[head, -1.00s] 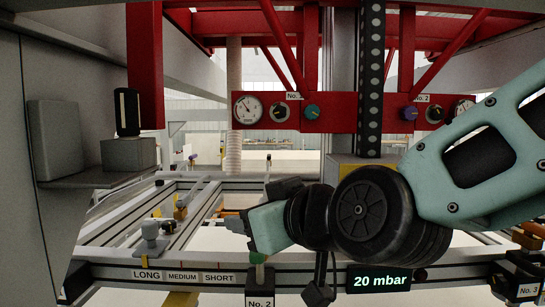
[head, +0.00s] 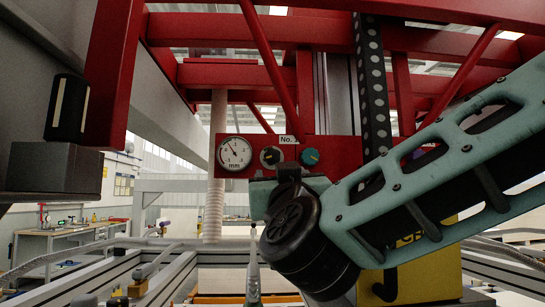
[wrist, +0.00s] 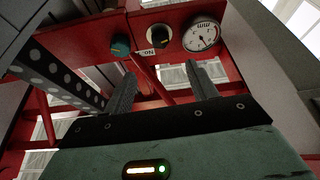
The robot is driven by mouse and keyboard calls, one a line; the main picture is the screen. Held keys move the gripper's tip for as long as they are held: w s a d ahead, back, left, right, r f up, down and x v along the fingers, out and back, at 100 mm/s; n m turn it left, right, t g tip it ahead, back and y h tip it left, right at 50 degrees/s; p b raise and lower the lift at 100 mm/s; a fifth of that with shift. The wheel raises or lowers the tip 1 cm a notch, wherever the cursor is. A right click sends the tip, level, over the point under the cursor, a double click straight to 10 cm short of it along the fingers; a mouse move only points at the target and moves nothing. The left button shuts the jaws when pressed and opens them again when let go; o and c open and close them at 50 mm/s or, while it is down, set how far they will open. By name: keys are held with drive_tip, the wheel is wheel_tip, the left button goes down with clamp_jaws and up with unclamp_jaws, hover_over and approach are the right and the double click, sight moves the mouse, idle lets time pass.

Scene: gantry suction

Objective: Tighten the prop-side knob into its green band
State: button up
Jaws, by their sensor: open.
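A red panel (head: 345,150) carries a round gauge marked mm (head: 235,153), a black knob with a pale face (head: 271,156) and a teal knob (head: 310,157). In the wrist view I see the gauge (wrist: 201,36), the black knob (wrist: 160,38) and the teal knob (wrist: 121,46). No label tells which knob is prop-side, and I cannot make out a green band. My gripper (wrist: 160,72) is open and empty. Its fingers point toward the panel, with the black knob beyond the gap between them, apart from it. In the head view my wrist hides the fingertips.
A black cylinder with a white stripe (head: 68,107) stands on a grey block (head: 54,168) at left. Red frame beams (head: 250,75) surround the panel. A black perforated strip (head: 374,95) runs beside the panel. A pale ribbed hose (head: 214,190) hangs to the left.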

sight(273, 157)
drive_tip(key=p+x, duration=0.5)
drive_tip(key=x, duration=0.9)
drive_tip(key=shift+s, duration=0.1)
drive_tip(key=shift+f, duration=0.1)
drive_tip(key=c, duration=1)
